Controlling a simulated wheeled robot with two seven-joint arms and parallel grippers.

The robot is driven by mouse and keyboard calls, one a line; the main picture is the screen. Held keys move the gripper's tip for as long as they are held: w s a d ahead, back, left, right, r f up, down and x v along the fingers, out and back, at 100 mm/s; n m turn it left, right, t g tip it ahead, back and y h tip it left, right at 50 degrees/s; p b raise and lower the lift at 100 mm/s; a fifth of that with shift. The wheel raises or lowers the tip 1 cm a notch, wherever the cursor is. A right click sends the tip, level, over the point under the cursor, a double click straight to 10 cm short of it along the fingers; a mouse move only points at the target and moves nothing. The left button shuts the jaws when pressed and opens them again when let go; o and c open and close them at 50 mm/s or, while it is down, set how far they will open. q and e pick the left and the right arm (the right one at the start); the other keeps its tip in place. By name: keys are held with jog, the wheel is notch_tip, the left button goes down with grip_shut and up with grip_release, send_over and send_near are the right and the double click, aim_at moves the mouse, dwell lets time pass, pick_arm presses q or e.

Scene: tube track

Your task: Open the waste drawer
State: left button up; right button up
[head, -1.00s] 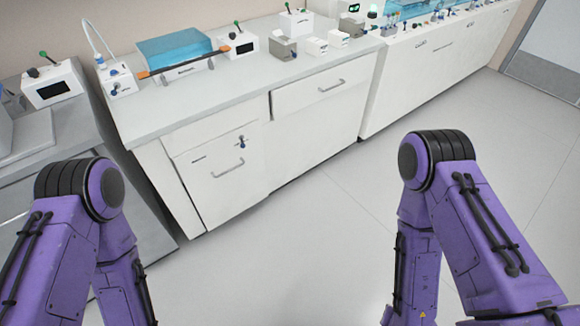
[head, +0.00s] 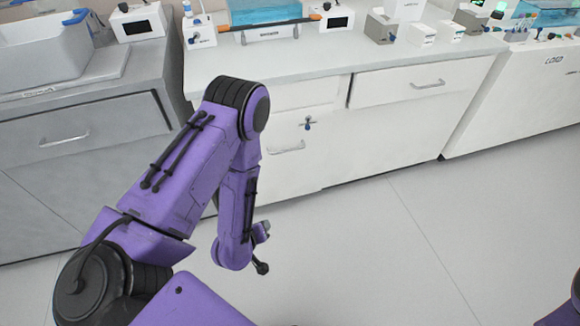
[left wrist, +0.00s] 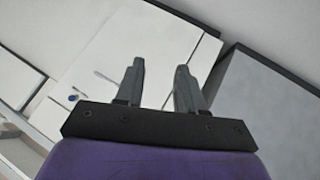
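The white cabinet front has a pull handle (head: 286,148) on a lower panel, with a small blue-tipped key or knob (head: 308,123) above it. To its right is a wide drawer (head: 410,86) with its own handle. All the fronts look closed, and I see no label marking the waste drawer. My left gripper (left wrist: 158,85) is open and empty in the left wrist view. The white front (left wrist: 110,65) shows beyond its fingers, apart from them. In the head view my left arm covers part of the cabinet, and its fingers are not clear. My right gripper is out of view.
A grey cabinet with a drawer (head: 85,130) stands at the left. The white counter (head: 360,62) carries a blue-topped device (head: 265,12) and several small instruments. The floor (head: 370,240) in front of the cabinets is clear.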

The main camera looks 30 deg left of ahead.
pick_arm(q)
jog(key=w+a+f+n+t+b, duration=0.2)
jog(key=w+a+f+t+b, duration=0.15)
jog(key=w+b, duration=0.4)
jog(key=w+a+f+n+t+b, duration=0.2)
jog(key=w+a+n+t+b, duration=0.15)
jog(key=w+b, duration=0.35)
notch_tip(320, 180, up, 4)
jog(key=n+t+h+b, duration=0.1)
jog(key=t+b, duration=0.3)
jog(key=b, duration=0.3)
send_over(284, 156)
jog(key=s+d, duration=0.3)
jog(key=shift+r, duration=0.15)
grip_shut()
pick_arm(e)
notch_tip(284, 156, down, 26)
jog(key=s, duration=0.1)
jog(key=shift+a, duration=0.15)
